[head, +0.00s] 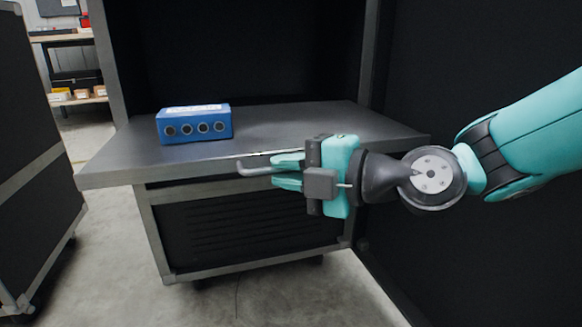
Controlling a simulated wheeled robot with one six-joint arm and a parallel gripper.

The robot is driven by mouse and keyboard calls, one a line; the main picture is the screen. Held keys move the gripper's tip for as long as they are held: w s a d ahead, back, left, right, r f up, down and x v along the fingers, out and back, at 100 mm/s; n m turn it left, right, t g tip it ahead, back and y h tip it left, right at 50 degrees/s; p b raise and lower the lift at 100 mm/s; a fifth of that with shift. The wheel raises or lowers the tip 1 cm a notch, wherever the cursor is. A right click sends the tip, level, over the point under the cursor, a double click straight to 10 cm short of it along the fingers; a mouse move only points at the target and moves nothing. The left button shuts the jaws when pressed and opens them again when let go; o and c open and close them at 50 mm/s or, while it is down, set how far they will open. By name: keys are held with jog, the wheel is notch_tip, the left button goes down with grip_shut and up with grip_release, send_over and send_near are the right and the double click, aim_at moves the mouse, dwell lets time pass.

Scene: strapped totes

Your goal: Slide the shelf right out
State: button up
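The shelf (290,125) is a flat dark grey board in the black cabinet. It stands out well past the cabinet's front, over the lower panel. A grey bar handle (254,168) is at its front edge. My gripper (287,171) comes in from the right, and its teal fingers lie above and below the handle, closed around it. The right part of the handle is hidden by the fingers. A blue box (194,124) with several round dark sockets sits on the left part of the shelf.
A black slatted panel (250,230) in a grey frame is below the shelf. Another black cabinet (35,160) stands close at the left, with a narrow gap. A dark wall is at the right. The floor (240,295) in front is clear.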

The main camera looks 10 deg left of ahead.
jog(key=p+v, duration=0.1)
jog(key=v, duration=1.1)
jog(key=shift+f, duration=0.1)
